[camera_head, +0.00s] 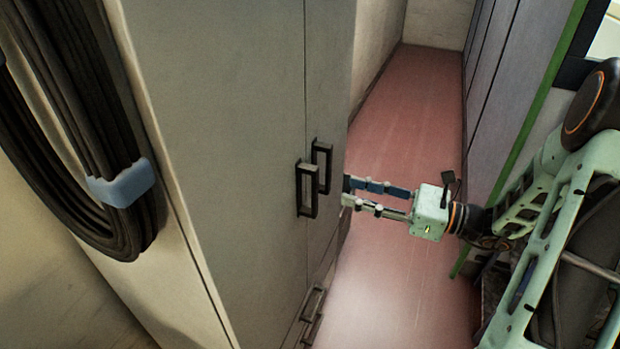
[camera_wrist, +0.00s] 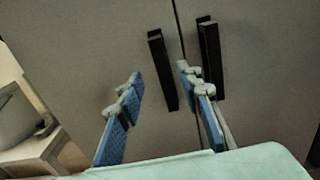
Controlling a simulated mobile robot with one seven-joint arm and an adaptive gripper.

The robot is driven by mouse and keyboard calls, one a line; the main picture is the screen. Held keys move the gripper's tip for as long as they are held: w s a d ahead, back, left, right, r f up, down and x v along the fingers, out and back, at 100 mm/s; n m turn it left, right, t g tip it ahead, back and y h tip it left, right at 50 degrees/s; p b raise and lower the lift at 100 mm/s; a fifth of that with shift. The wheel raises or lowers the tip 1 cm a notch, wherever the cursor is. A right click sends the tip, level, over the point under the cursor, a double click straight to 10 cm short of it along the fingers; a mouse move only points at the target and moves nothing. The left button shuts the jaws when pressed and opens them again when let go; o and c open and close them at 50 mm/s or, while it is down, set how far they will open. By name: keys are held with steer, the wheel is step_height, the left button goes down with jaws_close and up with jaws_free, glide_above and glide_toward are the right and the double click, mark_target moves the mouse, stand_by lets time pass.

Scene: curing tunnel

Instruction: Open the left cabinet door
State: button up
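The cabinet's left door (camera_head: 230,120) is closed and grey, with a black vertical bar handle (camera_head: 307,190) near the seam. The right door (camera_head: 328,90) is closed too, and its black handle (camera_head: 322,165) is just beyond. My gripper (camera_head: 347,192) is open and empty, reaching in from the right toward the handles. In the wrist view the fingers of my gripper (camera_wrist: 160,74) are spread, with the left handle (camera_wrist: 163,70) showing between them. The right handle (camera_wrist: 210,60) shows just right of the right finger. I see no clear contact with either handle.
Lower handles (camera_head: 312,305) sit below the doors. A thick black cable coil (camera_head: 85,110) with a blue clip (camera_head: 122,184) hangs at the left. A reddish floor aisle (camera_head: 405,110) is clear beyond the cabinet. Dark panels (camera_head: 505,80) line the right.

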mark_target(317, 182)
steer(key=x, duration=1)
steer(key=shift+f+p, duration=0.1)
steer(key=shift+p, duration=0.25)
jaws_close()
